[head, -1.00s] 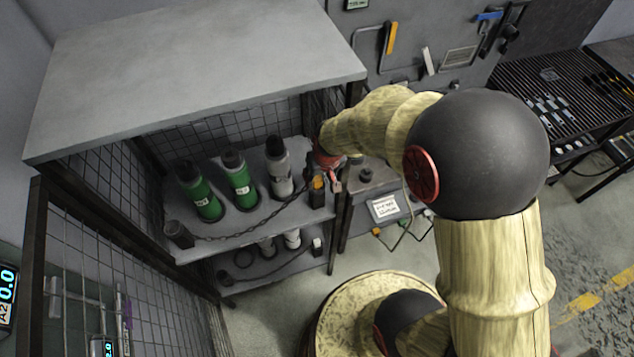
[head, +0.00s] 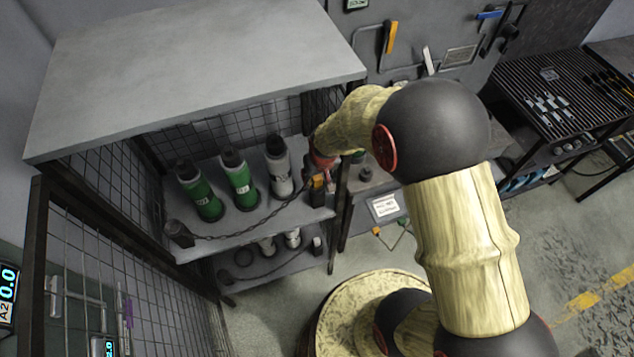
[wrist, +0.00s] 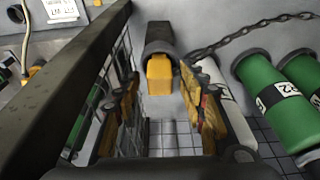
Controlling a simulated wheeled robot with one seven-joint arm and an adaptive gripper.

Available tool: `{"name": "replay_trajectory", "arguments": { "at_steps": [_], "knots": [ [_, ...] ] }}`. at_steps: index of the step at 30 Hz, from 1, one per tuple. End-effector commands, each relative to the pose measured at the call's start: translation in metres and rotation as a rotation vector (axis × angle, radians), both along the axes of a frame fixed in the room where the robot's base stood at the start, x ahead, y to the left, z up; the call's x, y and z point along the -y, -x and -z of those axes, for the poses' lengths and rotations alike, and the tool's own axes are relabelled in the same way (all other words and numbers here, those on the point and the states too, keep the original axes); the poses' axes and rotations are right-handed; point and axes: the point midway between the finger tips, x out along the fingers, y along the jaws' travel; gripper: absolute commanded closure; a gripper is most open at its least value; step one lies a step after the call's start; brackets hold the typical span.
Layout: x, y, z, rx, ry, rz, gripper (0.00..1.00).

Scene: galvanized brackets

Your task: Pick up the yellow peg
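The yellow peg (wrist: 159,76) shows in the wrist view at upper middle, its upper end inside a dark, rounded holder (wrist: 159,38). In the head view the peg (head: 318,183) is a small orange-yellow patch at the right front corner of the caged shelf. My gripper (wrist: 158,100) has its two fingers apart, one on each side of the peg in the picture, with visible gaps. Nothing is held. In the head view my red gripper (head: 322,160) is close to the peg and partly hidden by my arm.
Green cylinders (head: 239,181) and a grey-white one (head: 279,168) stand on the shelf left of the peg. A chain (head: 245,232) hangs along the shelf front. A dark post (wrist: 62,88) runs close beside my gripper in the wrist view. The grey top panel (head: 200,60) overhangs the shelf.

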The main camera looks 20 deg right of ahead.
Motion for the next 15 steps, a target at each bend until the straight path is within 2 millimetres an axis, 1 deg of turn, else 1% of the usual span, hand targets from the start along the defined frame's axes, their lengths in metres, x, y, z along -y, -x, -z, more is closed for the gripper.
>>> {"name": "replay_trajectory", "arguments": {
  "at_steps": [2, 15],
  "knots": [
    [0.0000, 0.0001, 0.0000, 0.000, 0.000, 0.000, 0.65],
    [0.0000, 0.0002, 0.0000, 0.000, 0.000, 0.000, 0.90]
  ]
}}
